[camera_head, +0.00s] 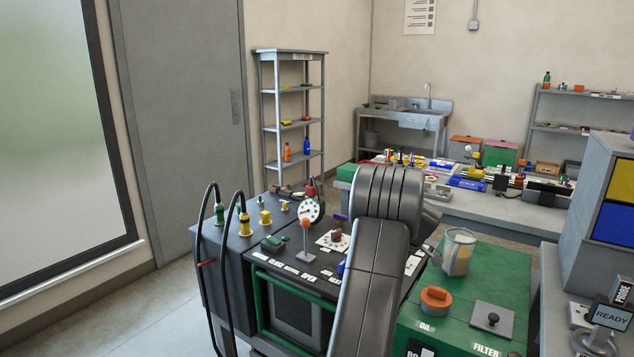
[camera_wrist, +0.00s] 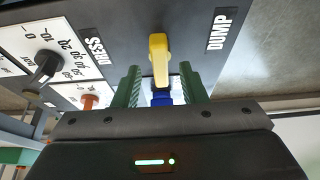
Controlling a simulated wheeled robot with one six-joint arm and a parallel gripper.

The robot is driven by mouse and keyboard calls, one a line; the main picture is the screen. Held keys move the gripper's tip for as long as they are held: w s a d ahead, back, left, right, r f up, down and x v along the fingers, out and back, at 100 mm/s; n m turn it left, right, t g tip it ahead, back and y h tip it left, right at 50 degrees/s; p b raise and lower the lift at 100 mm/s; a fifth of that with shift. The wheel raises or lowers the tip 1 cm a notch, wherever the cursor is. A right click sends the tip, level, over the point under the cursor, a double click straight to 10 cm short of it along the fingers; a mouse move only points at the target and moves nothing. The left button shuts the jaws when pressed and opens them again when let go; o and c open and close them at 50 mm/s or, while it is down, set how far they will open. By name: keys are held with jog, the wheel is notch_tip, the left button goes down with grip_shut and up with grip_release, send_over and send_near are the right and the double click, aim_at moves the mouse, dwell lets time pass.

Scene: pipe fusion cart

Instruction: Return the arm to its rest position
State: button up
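My arm (camera_head: 375,260) reaches over the pipe fusion cart (camera_head: 222,300) in the head view and hides my gripper there. In the wrist view, my gripper (camera_wrist: 160,68) has two green fingers set apart. A yellow lever handle (camera_wrist: 159,58) shows between and beyond the fingertips, with a visible gap on each side. A blue part (camera_wrist: 161,98) lies below it between the fingers. The DUMP label (camera_wrist: 218,30) is to the right on the dark panel. A black knob on a white dial (camera_wrist: 45,62) is at the left, with a red knob (camera_wrist: 90,101) below it.
The cart top holds a round gauge (camera_head: 310,211), an orange-topped lever (camera_head: 305,226) and cables at the left. A green top (camera_head: 470,290) carries a clear jug (camera_head: 458,252) and an orange OIL cap (camera_head: 435,298). A READY screen (camera_head: 611,316) stands at right.

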jog(key=v, duration=1.2)
jog(key=x, duration=1.3)
jog(key=shift+a+f, duration=0.15)
jog(key=shift+f, duration=0.05)
jog(key=shift+m+p, duration=0.5)
jog(key=shift+m, duration=0.2)
jog(key=shift+s+r+m+t, duration=0.1)
jog(key=shift+r+m+t, duration=0.05)
jog(key=shift+m+t, duration=0.3)
jog(key=m+p, duration=0.2)
jog(key=m+h+p, duration=0.1)
jog(key=m+p, duration=0.1)
jog(key=shift+a+t+h, duration=0.2)
jog(key=shift+t+h, duration=0.1)
jog(key=shift+t, duration=0.05)
jog(key=m+p, duration=0.2)
jog(key=shift+h+p, duration=0.4)
jog(key=shift+f, duration=0.25)
